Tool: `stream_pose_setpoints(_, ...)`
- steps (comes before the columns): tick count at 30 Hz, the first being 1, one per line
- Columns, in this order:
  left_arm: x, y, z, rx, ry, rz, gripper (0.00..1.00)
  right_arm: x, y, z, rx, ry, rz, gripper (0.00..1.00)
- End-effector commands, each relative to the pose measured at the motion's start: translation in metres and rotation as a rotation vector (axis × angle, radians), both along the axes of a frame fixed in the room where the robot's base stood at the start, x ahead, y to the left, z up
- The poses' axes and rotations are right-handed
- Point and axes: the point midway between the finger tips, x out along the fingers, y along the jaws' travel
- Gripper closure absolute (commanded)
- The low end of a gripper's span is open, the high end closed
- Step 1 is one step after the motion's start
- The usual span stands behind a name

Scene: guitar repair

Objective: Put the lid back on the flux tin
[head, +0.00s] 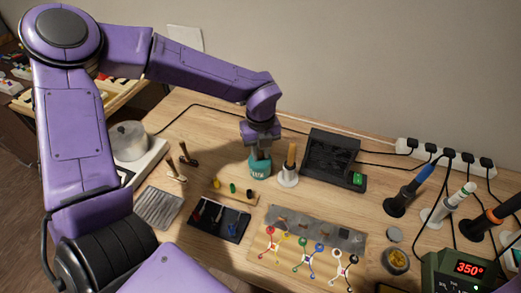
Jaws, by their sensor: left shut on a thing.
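An open round tin (397,260) with amber contents stands at the right of the bench; I take it for the flux tin. A flat grey disc (394,234), which looks like its lid, lies on the bench just behind it, apart from the tin. My left gripper (258,151) points down at the back middle of the bench, far left of both. It is shut on the top of a teal container (260,169) with pale lettering too small to read. Whether the container rests on the bench is unclear. My right gripper is out of view.
A candle-like stick in a white holder (288,173) stands close right of the teal container, before a black box (331,155). Soldering tools in stands (396,206) and a green station (455,272) crowd the right. A wire-covered board (300,250) lies in front.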

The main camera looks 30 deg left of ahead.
Motion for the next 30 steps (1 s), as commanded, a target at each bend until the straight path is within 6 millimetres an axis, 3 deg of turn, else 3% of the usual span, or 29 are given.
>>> stream_pose_setpoints(6,0.0002,0.0,0.0001,0.001,-0.001,-0.001,1.0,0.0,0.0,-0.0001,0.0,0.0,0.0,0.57)
stream_pose_setpoints(7,0.0002,0.0,0.0001,0.001,-0.001,-0.001,0.7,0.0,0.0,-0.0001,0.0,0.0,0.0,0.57)
stream_pose_setpoints(9,0.0002,0.0,0.0001,0.001,-0.001,-0.001,0.5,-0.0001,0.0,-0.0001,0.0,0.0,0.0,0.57)
stream_pose_setpoints(15,0.0002,0.0,0.0001,0.001,-0.001,-0.001,0.5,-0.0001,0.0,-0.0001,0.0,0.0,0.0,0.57)
stream_pose_setpoints(18,0.0002,0.0,0.0001,0.001,-0.001,-0.001,0.25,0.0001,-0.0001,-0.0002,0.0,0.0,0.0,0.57)
stream_pose_setpoints(30,0.0002,-0.0001,0.0064,0.0,-0.001,-0.001,0.25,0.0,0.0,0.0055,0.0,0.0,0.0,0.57)
